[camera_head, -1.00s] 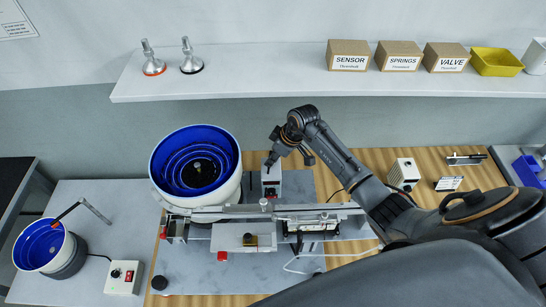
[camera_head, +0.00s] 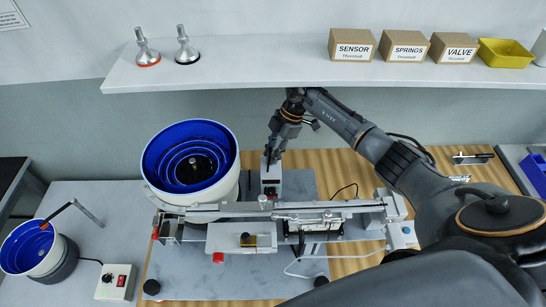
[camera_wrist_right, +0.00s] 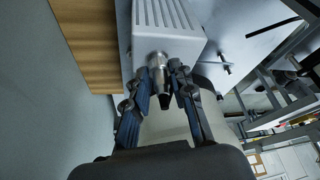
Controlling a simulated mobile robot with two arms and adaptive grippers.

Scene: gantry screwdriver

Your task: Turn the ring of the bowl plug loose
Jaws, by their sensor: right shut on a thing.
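The bowl plug with its silver ring (camera_wrist_right: 157,60) sticks out of the end of a pale slotted box (camera_wrist_right: 168,28) in the right wrist view. In the head view this box (camera_head: 271,180) stands just right of the large blue bowl (camera_head: 190,160). My right gripper (camera_wrist_right: 162,88) is shut on the plug, with one blue-padded finger on each side. The plug's dark tip shows between the fingers. In the head view my right gripper (camera_head: 271,152) is at the far end of the box, and the plug itself cannot be made out. My left gripper is not in view.
A rail (camera_head: 290,208) runs in front of the box. A shelf (camera_head: 230,77) with cartons hangs above and behind. A small blue bowl (camera_head: 30,247) and a switch box (camera_head: 116,282) are at left. A dark cable curves right of the box.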

